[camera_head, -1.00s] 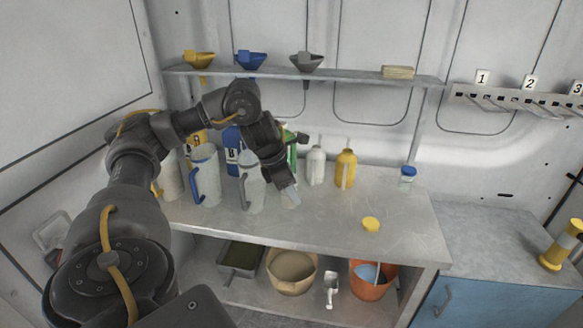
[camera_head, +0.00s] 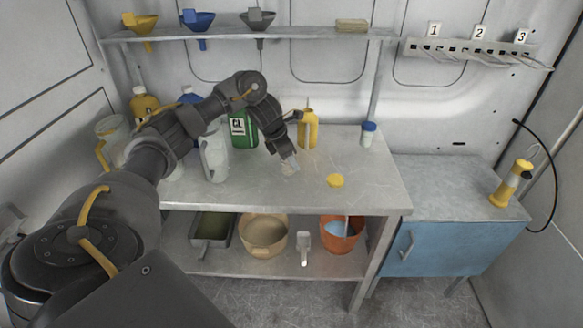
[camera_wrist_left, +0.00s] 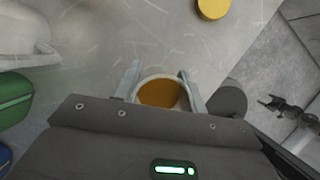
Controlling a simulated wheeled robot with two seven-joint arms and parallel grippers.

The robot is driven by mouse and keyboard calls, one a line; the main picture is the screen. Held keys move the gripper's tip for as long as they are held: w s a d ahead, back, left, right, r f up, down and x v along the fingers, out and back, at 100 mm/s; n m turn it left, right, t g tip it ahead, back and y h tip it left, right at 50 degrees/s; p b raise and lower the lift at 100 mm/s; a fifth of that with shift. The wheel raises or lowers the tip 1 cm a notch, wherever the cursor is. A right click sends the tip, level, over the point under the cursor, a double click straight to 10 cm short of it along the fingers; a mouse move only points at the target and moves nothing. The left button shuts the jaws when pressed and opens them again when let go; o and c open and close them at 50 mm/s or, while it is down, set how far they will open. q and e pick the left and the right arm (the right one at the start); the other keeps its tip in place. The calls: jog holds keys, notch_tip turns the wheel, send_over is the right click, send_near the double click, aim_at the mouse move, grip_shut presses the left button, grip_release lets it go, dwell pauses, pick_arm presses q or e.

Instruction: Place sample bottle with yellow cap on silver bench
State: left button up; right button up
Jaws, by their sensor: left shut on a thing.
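My left gripper (camera_head: 289,166) is shut on a small clear open-topped bottle (camera_head: 287,169) over the silver bench (camera_head: 375,190). In the left wrist view, the bottle (camera_wrist_left: 160,93) sits between the two fingers (camera_wrist_left: 158,88), with amber-brown liquid inside and no cap on it. I cannot tell whether its base touches the bench. A loose yellow cap (camera_head: 335,180) lies flat on the bench to the right of the gripper; it also shows in the left wrist view (camera_wrist_left: 213,8).
A small blue-capped bottle (camera_head: 368,134) stands at the back right. A yellow-ended container (camera_head: 511,185) stands on the blue cabinet (camera_head: 430,250). The bench's front right is clear.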

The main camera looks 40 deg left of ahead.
pick_arm(q)
jog(key=shift+w+f, duration=0.15)
jog(key=shift+f, duration=0.2)
notch_tip(320, 180, down, 3)
jog(key=shift+f, duration=0.15)
jog(key=o, duration=1)
